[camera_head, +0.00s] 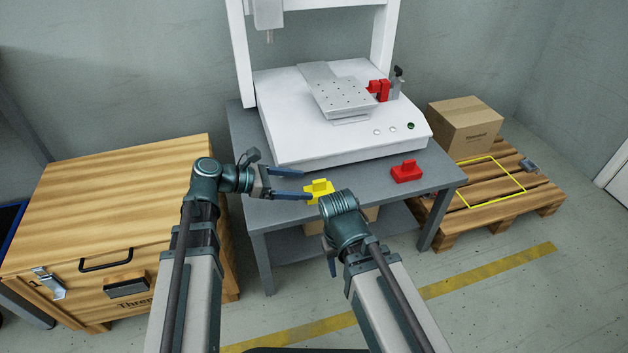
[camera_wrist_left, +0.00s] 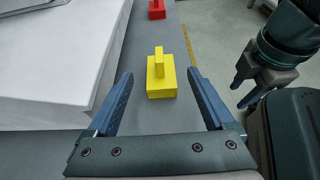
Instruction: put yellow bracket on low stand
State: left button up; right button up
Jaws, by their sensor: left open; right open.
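The yellow bracket (camera_head: 319,187), a block with an upright tab, sits on the grey table (camera_head: 262,215) near its front edge. My left gripper (camera_head: 306,185) is open and empty, level with the bracket from its left. In the left wrist view the bracket (camera_wrist_left: 161,80) lies straight ahead, between the open fingertips (camera_wrist_left: 160,73) in the picture; I cannot tell whether they touch it. My right gripper (camera_wrist_left: 240,94) is open and empty, beside the table's front edge. A low wooden pallet (camera_head: 545,200) with a yellow outlined square stands at the right; I cannot tell whether it is the low stand.
A white gantry machine (camera_head: 285,130) with a tilted holed plate (camera_head: 338,92) fills the table's back. A red bracket (camera_head: 406,171) sits to the right; another red part (camera_head: 379,89) is on the machine. A cardboard box (camera_head: 465,125) is on the pallet. A wooden crate (camera_head: 110,210) stands left.

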pick_arm(q)
jog(key=p+v, duration=0.1)
jog(key=v, duration=0.4)
jog(key=shift+s+a+r+p, duration=0.1)
jog(key=shift+a+r+p, duration=0.05)
jog(key=shift+a+p, duration=0.15)
jog(key=s+d+m+g+y+p, duration=0.1)
jog(key=m, duration=0.1)
jog(key=s+d+f+m+g+y+p, duration=0.1)
jog(key=s+d+m+p, duration=0.1)
jog(key=s+d+m+g+y+p, duration=0.1)
jog(key=d+m, duration=0.1)
jog(key=shift+s+f+m, duration=0.2)
jog(key=shift+s+m, duration=0.05)
jog(key=shift+m, duration=0.05)
jog(key=s+r+m+g+y+p, duration=0.2)
jog(key=s+m+y+p, duration=0.8)
jog(key=m, duration=0.9)
notch_tip(320, 180, up, 37)
jog(key=w+y+p, duration=0.1)
jog(key=p, duration=3.6)
jog(key=shift+a+t, duration=0.2)
jog(key=shift+t, duration=0.1)
jog(key=shift+r, duration=0.1)
